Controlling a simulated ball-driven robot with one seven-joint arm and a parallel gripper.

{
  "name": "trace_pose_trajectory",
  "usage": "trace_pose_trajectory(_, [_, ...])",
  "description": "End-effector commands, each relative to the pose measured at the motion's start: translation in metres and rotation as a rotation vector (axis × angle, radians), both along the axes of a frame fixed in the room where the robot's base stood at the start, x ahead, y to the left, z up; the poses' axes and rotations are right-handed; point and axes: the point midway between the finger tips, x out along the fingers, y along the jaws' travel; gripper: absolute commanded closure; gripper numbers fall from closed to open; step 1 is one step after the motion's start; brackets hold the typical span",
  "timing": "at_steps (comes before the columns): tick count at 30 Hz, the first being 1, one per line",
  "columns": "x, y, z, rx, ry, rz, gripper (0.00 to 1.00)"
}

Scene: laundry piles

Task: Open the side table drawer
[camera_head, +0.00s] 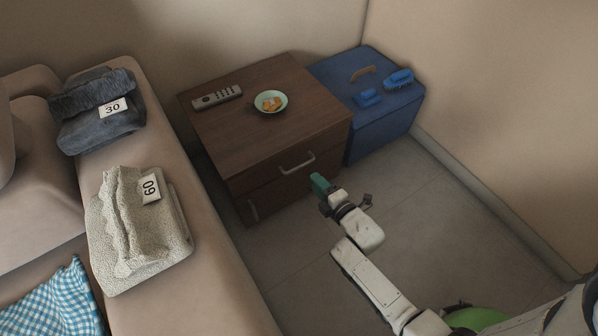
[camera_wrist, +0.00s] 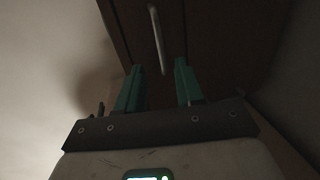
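The brown wooden side table (camera_head: 239,134) stands against the wall, with its drawer front facing my arm. The drawer's silver bar handle (camera_head: 297,164) is on the upper front, and the drawer looks shut. My gripper (camera_head: 318,183) is just in front of and below the handle, apart from it. In the wrist view the handle (camera_wrist: 156,40) runs lengthwise ahead of the fingers. The green fingers of my gripper (camera_wrist: 158,75) are spread with an empty gap between them, roughly in line with the handle.
A remote (camera_head: 217,97) and a green bowl (camera_head: 271,102) with orange pieces sit on the tabletop. A blue box (camera_head: 385,122) with brushes on it stands to the right. A sofa (camera_head: 215,262) with folded laundry is on the left. The floor (camera_head: 395,215) before the drawer is clear.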

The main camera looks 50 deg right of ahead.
Motion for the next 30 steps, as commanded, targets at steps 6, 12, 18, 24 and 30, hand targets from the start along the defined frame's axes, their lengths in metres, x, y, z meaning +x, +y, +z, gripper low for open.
trace_pose_trajectory(6, [0.040, -0.011, -0.011, 0.001, -0.002, 0.001, 0.63])
trace_pose_trajectory(12, [0.068, -0.019, -0.017, 0.001, -0.001, 0.001, 0.63])
trace_pose_trajectory(18, [0.080, -0.023, -0.018, 0.002, 0.000, 0.000, 0.63])
trace_pose_trajectory(24, [0.081, -0.023, -0.018, 0.002, 0.000, 0.000, 0.63])
trace_pose_trajectory(30, [0.081, -0.023, -0.018, 0.003, 0.000, -0.001, 0.73])
